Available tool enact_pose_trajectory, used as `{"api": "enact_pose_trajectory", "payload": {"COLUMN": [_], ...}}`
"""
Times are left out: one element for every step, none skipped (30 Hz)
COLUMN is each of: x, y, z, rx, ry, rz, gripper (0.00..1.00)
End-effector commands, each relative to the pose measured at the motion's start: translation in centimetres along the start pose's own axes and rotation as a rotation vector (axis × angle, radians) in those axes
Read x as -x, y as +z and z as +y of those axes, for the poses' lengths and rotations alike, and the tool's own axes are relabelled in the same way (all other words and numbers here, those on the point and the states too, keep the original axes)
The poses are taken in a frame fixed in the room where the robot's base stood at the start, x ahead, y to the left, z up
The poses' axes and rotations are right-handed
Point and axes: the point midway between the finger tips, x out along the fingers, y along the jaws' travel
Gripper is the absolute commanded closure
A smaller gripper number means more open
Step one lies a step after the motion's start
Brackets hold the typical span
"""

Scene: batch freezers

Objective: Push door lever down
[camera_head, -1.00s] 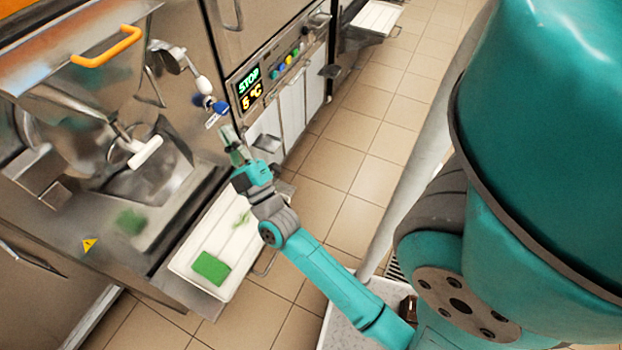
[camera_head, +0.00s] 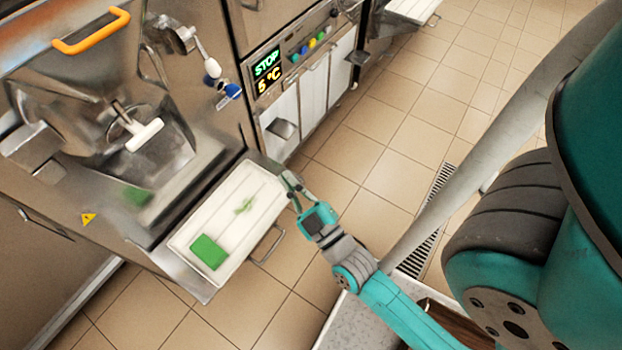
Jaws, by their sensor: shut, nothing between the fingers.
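The freezer front at left carries a lever with a white grip (camera_head: 145,134) on its chute door. To its upper right, another metal lever (camera_head: 205,62) has a white knob, with a blue knob (camera_head: 232,91) just below it. Which one is the door lever I cannot tell for sure. My gripper (camera_head: 284,174) is shut and empty, beside the right edge of the white tray, below and to the right of both levers, and touches neither.
A white tray (camera_head: 180,243) below the freezer front holds a green sponge (camera_head: 208,252). An orange handle (camera_head: 92,32) is on top. A control panel (camera_head: 268,73) reads STOP, 5 °C. Tiled floor is open at right.

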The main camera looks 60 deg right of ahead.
Motion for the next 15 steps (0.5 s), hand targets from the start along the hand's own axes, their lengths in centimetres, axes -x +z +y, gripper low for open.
{"api": "enact_pose_trajectory", "payload": {"x": [0.6,0.8,1.1,1.3,1.5,1.7,1.8,1.9,1.9,2.0,2.0,2.0,2.0,2.0,2.0], "y": [-0.1,-0.1,-0.2,-0.2,-0.2,-0.2,-0.2,-0.3,-0.3,-0.3,-0.3,-0.3,-0.3,-0.3,-0.3], "z": [-0.2,-0.3,-0.4,-0.5,-0.6,-0.7,-0.7,-0.7,-0.8,-0.8,-0.8,-0.8,-0.8,-0.8,-0.8], "rx": [-0.014,-0.021,-0.030,-0.037,-0.042,-0.047,-0.050,-0.053,-0.055,-0.057,-0.057,-0.058,-0.058,-0.058,-0.057], "ry": [-0.015,-0.022,-0.030,-0.035,-0.040,-0.045,-0.048,-0.050,-0.053,-0.054,-0.054,-0.054,-0.054,-0.054,-0.054], "rz": [-0.005,-0.008,-0.011,-0.014,-0.016,-0.018,-0.020,-0.021,-0.022,-0.022,-0.022,-0.022,-0.022,-0.022,-0.022], "gripper": [1.00,1.00,1.00,1.00,1.00,1.00,1.00,1.00,1.00,1.00,1.00,1.00,1.00,1.00,1.00]}}
